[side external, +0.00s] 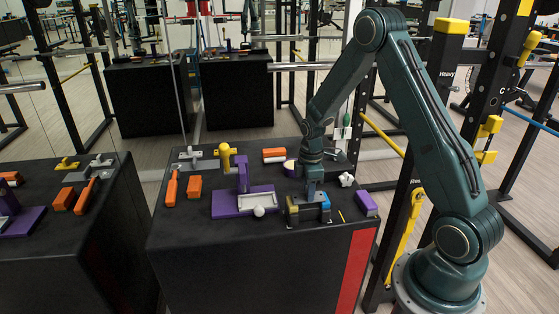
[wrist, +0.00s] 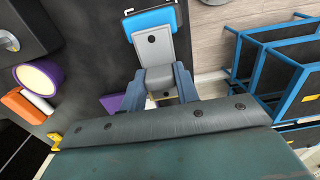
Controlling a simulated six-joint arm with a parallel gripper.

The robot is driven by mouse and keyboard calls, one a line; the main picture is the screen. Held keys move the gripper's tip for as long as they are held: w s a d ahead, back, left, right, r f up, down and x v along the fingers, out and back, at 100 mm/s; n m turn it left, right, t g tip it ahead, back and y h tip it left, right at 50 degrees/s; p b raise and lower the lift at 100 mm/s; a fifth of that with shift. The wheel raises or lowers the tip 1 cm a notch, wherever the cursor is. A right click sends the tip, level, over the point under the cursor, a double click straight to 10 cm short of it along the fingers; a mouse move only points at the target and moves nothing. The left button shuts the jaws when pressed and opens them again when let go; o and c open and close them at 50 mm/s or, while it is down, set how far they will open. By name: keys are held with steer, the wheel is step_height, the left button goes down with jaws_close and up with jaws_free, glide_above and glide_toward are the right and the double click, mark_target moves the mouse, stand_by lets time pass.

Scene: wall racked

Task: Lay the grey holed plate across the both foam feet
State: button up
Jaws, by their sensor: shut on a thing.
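My gripper (side external: 313,188) points straight down at the front right of the black table. In the wrist view its two blue-grey fingers (wrist: 160,88) are shut on the raised middle of the grey holed plate (wrist: 152,48). An olive-yellow block (side external: 292,212) at the left end may be the other foot. I cannot tell whether plate and blocks touch.
A purple block (side external: 367,204) lies to the right, close to the table edge. A purple stand with a tray (side external: 242,199), orange blocks (side external: 194,187) and grey fittings (side external: 199,162) stand to the left. A purple-sided round piece (wrist: 38,78) is near the gripper.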

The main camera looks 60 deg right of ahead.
steer(key=shift+f, duration=0.1)
steer(key=o, duration=1.2)
steer(key=shift+c, duration=0.2)
step_height(320, 180, up, 14)
stand_by(0.5)
